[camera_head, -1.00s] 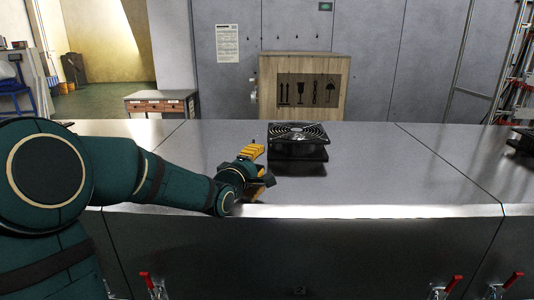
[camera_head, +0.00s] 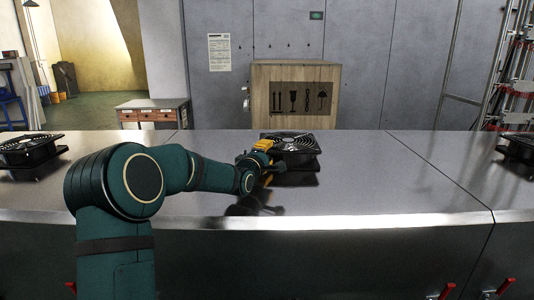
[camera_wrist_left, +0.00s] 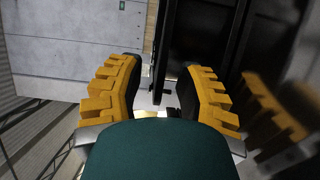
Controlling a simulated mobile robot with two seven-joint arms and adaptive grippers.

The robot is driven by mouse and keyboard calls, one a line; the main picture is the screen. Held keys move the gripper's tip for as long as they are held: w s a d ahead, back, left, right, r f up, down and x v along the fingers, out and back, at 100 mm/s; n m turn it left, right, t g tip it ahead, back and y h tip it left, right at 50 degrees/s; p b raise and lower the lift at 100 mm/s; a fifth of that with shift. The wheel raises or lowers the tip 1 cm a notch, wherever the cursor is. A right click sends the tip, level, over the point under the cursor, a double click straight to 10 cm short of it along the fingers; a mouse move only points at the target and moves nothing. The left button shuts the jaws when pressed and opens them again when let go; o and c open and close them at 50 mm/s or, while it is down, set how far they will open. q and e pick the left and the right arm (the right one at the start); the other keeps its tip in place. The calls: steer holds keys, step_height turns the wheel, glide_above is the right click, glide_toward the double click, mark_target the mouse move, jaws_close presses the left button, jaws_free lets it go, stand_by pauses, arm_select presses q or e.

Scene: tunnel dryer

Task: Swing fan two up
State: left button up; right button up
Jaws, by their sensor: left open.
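The middle fan (camera_head: 292,142), a square black unit with a round grille on top, lies flat on the metal dryer top. A dark body or reflection shows beneath it. My left gripper (camera_head: 270,155), with yellow fingers, is low at the fan's left front side. In the left wrist view the jaws (camera_wrist_left: 158,90) are spread apart, and a thin dark edge (camera_wrist_left: 161,50), apparently the fan's, stands between them. I cannot tell whether a finger touches it. My right gripper is not in view.
Another fan (camera_head: 30,150) sits at the far left and one (camera_head: 519,146) at the right edge. A wooden crate (camera_head: 330,92) stands behind the dryer. Red-handled clamps (camera_head: 447,290) line the front. The shiny metal top (camera_head: 380,185) is clear between the fans.

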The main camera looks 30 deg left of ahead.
arm_select(q)
steer(key=shift+w, duration=0.2)
jaws_close()
steer(key=shift+s, duration=0.1)
steer(key=shift+r, duration=0.2)
